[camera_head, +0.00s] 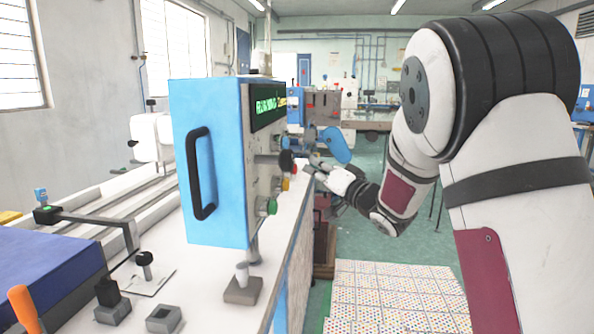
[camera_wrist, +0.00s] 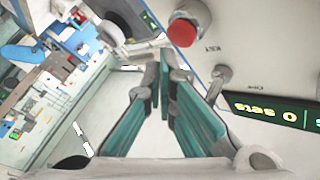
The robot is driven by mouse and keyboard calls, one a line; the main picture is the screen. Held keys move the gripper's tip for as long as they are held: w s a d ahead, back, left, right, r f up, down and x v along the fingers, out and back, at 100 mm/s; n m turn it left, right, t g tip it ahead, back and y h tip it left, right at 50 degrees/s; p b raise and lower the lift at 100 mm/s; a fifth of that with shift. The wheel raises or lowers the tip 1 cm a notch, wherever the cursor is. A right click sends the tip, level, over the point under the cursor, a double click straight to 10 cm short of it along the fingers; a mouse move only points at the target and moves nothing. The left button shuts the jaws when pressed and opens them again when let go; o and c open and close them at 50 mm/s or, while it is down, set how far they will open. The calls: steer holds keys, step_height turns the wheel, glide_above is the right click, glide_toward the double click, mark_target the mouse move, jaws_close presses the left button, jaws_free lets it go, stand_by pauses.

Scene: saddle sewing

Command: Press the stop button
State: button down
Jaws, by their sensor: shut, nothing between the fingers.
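The blue control box (camera_head: 207,160) stands on the machine table, with its button panel facing right. In the wrist view a round red button (camera_wrist: 182,33) sticks out of the pale panel (camera_wrist: 250,40). The lettering by it is too small to read surely. My gripper (camera_head: 309,168) is beside the panel in the head view, close to its lower buttons. In the wrist view my gripper (camera_wrist: 163,62) has its teal fingers closed together at the tips, empty. The tips are just below and left of the red button in the picture, apparently apart from it.
The panel also carries a green button (camera_head: 267,206), a yellow button (camera_head: 286,184) and a black knob (camera_head: 287,161). A lit display (camera_head: 268,104) is above them. A black handle (camera_head: 200,174) is on the box's side. Open floor (camera_head: 355,245) lies right of the table.

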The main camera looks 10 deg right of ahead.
steer(key=shift+a, duration=0.15)
steer(key=shift+w+a, duration=0.15)
steer(key=shift+a, duration=0.1)
steer(key=shift+w+a, duration=0.15)
steer(key=shift+a, duration=0.35)
stand_by(1.2)
steer(key=shift+s+d, duration=0.3)
steer(key=shift+d, duration=0.55)
steer(key=shift+s+d, duration=0.25)
steer(key=shift+d, duration=0.55)
steer(key=shift+s+d, duration=0.3)
steer(key=shift+d, duration=0.5)
steer(key=shift+s+d, duration=0.25)
steer(key=shift+d, duration=0.55)
